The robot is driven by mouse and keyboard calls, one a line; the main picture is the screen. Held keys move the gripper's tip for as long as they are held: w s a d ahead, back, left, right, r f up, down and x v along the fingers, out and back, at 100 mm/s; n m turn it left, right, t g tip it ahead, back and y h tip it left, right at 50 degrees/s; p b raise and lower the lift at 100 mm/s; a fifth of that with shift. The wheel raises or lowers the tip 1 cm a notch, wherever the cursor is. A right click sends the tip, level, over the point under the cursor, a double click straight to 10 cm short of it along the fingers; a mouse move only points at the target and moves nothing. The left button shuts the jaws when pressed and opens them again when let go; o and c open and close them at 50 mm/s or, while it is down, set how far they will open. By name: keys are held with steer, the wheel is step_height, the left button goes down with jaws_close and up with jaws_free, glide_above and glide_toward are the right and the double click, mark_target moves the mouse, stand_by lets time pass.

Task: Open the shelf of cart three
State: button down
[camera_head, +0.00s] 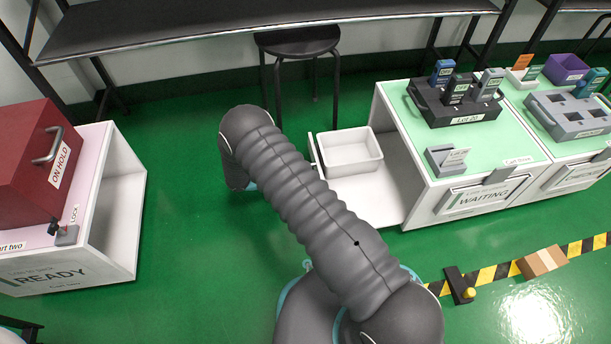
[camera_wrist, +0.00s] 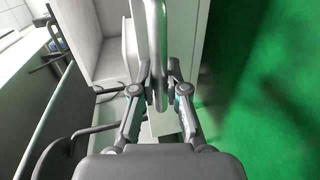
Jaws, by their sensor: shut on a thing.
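Cart three (camera_head: 388,112) is the white cart with a green top at the right in the head view; its small label is hard to read. Its white shelf (camera_head: 370,196) extends out of the cart's left side and carries a white bin (camera_head: 350,153). In the wrist view, my gripper (camera_wrist: 158,92) is shut on a pale upright bar handle (camera_wrist: 157,45). The handle is at the shelf's front panel, with pale cart walls to the left. In the head view my arm hides the gripper and the handle.
Cart two (camera_head: 118,205) with a red box (camera_head: 38,150) stands at the left. A stool (camera_head: 298,42) and dark bench (camera_head: 250,22) are behind. A striped floor line (camera_head: 490,274) with small items is at the lower right.

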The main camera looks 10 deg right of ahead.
steer(key=c, duration=1.2)
jaws_free()
steer(key=v, duration=1.2)
